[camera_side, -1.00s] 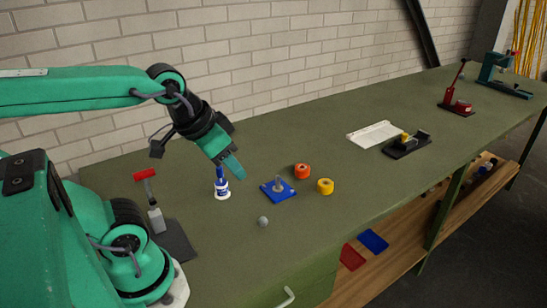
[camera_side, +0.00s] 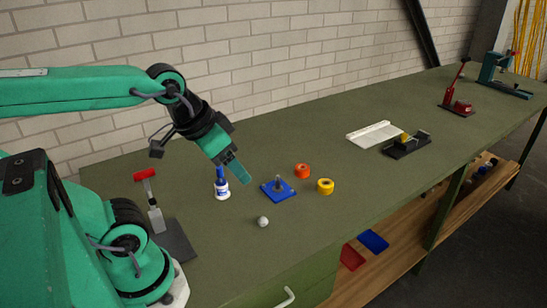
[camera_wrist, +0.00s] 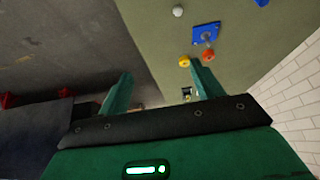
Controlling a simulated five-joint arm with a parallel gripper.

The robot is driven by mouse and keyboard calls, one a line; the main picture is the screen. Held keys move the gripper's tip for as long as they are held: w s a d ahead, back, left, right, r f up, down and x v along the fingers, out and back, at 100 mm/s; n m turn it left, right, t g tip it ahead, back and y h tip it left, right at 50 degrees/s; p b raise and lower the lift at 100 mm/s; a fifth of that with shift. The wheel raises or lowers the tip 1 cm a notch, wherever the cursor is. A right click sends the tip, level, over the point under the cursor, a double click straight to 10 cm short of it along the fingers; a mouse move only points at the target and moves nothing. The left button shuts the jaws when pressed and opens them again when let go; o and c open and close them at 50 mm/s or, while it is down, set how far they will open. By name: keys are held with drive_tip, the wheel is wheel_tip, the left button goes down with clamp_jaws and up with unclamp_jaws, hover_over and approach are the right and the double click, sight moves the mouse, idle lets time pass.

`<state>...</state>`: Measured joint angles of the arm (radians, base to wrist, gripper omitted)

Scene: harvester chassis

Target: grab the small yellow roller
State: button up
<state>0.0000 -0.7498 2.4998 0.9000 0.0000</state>
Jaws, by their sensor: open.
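The small yellow roller (camera_side: 325,186) stands on the green bench, just right of and in front of the orange roller (camera_side: 302,171). In the wrist view the yellow roller (camera_wrist: 184,61) shows near the tip of one finger, with the orange roller (camera_wrist: 208,54) beside it. My gripper (camera_side: 241,172) is above the bench, left of the blue plate and well left of the yellow roller. In the wrist view my gripper (camera_wrist: 160,85) has its two green fingers spread apart with nothing between them.
A blue plate with a peg (camera_side: 278,188) lies left of the rollers. A blue and white bottle (camera_side: 221,184) stands close to my gripper. A grey ball (camera_side: 263,222) lies in front. A white tray (camera_side: 374,134) and a black holder (camera_side: 406,145) are farther right.

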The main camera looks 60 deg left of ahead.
drive_tip(key=shift+w, duration=0.1)
drive_tip(key=n+g, duration=0.6)
hover_over(325, 186)
drive_tip(key=w+a, duration=0.1)
wheel_tip(325, 186, down, 16)
drive_tip(key=shift+w+f, duration=0.15)
drive_tip(key=shift+f, duration=0.1)
drive_tip(key=shift+f, duration=0.1)
drive_tip(key=shift+f, duration=1.2)
